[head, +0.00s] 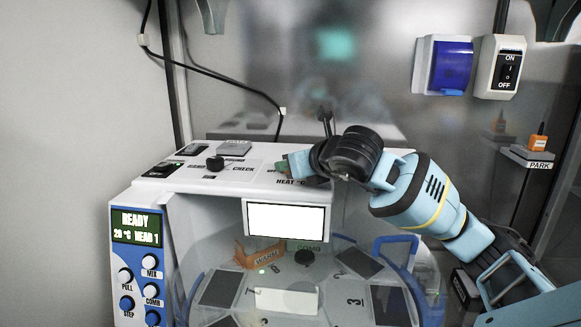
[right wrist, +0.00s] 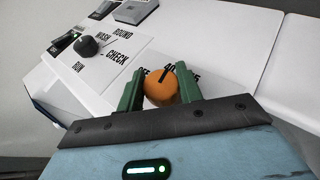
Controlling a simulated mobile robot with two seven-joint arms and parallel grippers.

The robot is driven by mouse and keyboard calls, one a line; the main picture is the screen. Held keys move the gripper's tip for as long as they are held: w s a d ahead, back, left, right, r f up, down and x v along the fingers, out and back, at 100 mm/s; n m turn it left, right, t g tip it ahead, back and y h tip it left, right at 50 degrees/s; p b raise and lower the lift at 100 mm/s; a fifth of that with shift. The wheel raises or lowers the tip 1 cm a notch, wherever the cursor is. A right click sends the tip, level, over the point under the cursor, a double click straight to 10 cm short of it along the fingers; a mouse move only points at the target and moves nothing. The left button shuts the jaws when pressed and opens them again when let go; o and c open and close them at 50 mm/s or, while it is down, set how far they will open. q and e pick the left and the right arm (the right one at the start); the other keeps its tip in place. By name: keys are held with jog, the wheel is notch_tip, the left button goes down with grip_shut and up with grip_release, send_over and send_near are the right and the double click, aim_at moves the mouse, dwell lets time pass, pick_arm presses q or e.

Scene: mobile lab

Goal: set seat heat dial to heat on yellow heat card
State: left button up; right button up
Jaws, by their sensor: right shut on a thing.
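The heat dial (right wrist: 160,88) is an orange round knob with a dark pointer line, on the white top panel of the machine. In the right wrist view its pointer points up and slightly right, toward the printed number that looks like 40. My right gripper (head: 297,164) reaches the panel's HEAT °C end from the right in the head view. In the right wrist view its green fingers (right wrist: 158,90) are shut on the dial, one on each side. The other scale marks are partly hidden by the fingers. I cannot make out a yellow heat card. My left gripper is not in view.
A black wash/check knob (head: 215,163) and switches sit left on the panel. Below are a blank white plate (head: 285,219), a READY display (head: 136,227) and a clear round cover over numbered seats. An orange PARK block (head: 538,142) and an ON/OFF switch (head: 507,70) are at right.

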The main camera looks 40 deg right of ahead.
jog(key=m+g+h, duration=0.1)
jog(key=m+h, duration=0.2)
jog(key=shift+a+h+b, duration=0.1)
jog(key=shift+h+b, duration=0.2)
jog(key=shift+b, duration=0.1)
jog(key=shift+f+m+g+h+b, duration=0.1)
jog(key=shift+m+g+h+b, duration=0.6)
jog(key=shift+m+g+h, duration=0.45)
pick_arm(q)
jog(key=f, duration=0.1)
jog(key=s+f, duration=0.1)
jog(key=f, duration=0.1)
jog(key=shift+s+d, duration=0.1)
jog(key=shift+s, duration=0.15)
pick_arm(e)
jog(key=shift+m+h, duration=0.25)
jog(key=shift+m, duration=0.2)
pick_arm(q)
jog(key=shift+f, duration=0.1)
pick_arm(e)
jog(key=o, duration=0.9)
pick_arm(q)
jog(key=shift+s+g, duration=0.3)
pick_arm(e)
jog(key=shift+o, duration=0.4)
